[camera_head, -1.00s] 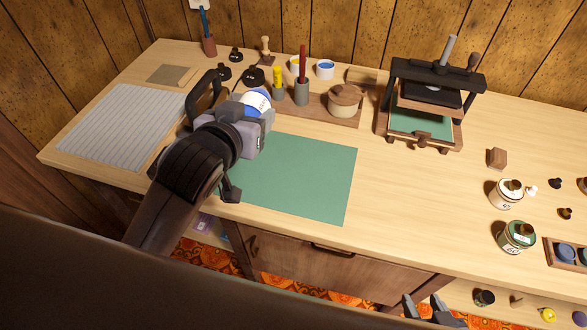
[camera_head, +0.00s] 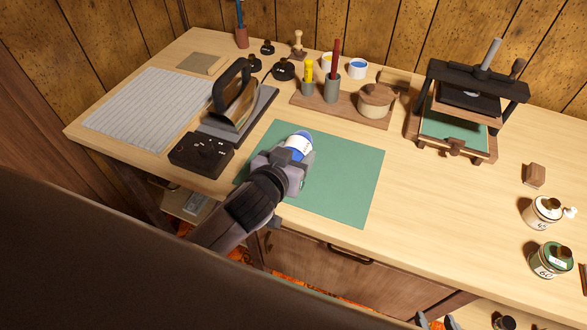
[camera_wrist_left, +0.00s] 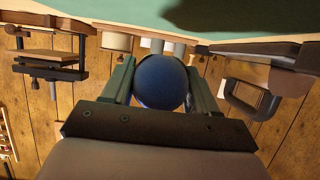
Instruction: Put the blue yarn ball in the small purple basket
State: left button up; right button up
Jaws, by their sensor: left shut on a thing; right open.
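My left gripper (camera_head: 291,158) is shut on a round blue thing with a white band (camera_head: 299,146). In the left wrist view its smooth blue round end (camera_wrist_left: 161,82) sits between the two fingers; I cannot tell that it is yarn. The gripper and the thing are over the green mat (camera_head: 345,185); the height above it is unclear. My right gripper (camera_head: 436,321) is open at the bottom edge, partly cut off. I see no purple basket in either view.
A dark upright-handled tool (camera_head: 233,100) and a dark box (camera_head: 201,155) stand left of the mat. A wooden tray (camera_head: 335,108) holds pots behind it. A press (camera_head: 460,135) stands right. The mat's right part and the desk beyond are clear.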

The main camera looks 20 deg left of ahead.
pick_arm(q)
jog(key=shift+f+b, duration=0.35)
jog(key=shift+f, duration=1.75)
jog(key=shift+f, duration=0.15)
jog(key=o, duration=1.1)
jog(key=shift+c, duration=0.2)
